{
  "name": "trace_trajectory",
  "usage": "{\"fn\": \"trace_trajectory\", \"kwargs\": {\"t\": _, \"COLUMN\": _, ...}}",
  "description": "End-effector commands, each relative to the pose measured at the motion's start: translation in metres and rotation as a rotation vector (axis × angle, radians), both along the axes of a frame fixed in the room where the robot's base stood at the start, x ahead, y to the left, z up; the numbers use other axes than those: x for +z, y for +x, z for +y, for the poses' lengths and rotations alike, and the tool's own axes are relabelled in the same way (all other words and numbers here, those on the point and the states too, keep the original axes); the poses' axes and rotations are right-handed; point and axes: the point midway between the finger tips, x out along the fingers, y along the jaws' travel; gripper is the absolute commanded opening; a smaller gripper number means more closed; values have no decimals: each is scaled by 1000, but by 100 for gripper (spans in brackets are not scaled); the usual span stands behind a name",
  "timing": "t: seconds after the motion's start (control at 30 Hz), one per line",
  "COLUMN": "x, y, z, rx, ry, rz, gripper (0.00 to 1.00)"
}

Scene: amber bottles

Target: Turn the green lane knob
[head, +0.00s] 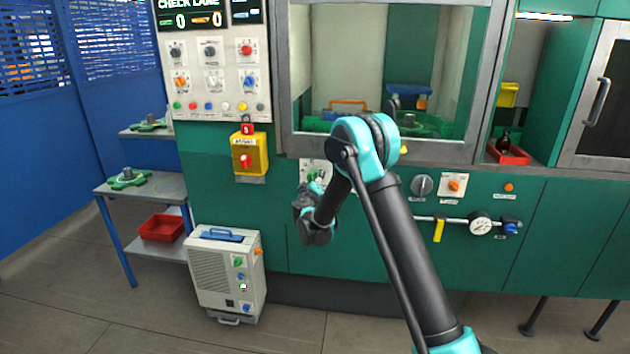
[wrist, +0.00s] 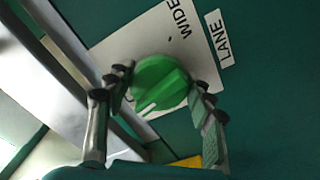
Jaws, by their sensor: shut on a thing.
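The green lane knob (wrist: 160,84) is a round knob with a raised grip and a white pointer mark. It sits on a pale plate (wrist: 112,50) with the word WIDE, next to a LANE label (wrist: 219,38) on the green panel. My gripper (wrist: 163,92) has a finger on each side of the knob and is shut on it. In the head view my gripper (head: 316,185) is at the panel below the window, in front of the pale plate. There my wrist and the fingers hide most of the knob.
A grey knob (head: 422,186) and an orange knob (head: 455,186) are on the panel to the right. A yellow switch box (head: 249,155) is to the left. A gauge (head: 480,224) and a yellow-handled pipe are lower right. A grey floor unit (head: 226,272) stands below left.

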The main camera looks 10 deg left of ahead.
Motion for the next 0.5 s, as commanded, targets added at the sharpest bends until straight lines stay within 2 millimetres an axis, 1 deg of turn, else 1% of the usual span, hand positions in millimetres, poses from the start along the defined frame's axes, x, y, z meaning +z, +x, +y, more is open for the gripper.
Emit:
{"fn": "trace_trajectory", "kwargs": {"t": 0.27, "x": 0, "y": 0, "z": 0, "rx": 0, "ry": -75, "rz": 2, "gripper": 24}}
{"fn": "trace_trajectory", "kwargs": {"t": 0.5, "x": 0, "y": 0, "z": 0, "rx": -1, "ry": -234, "rz": 8, "gripper": 24}}
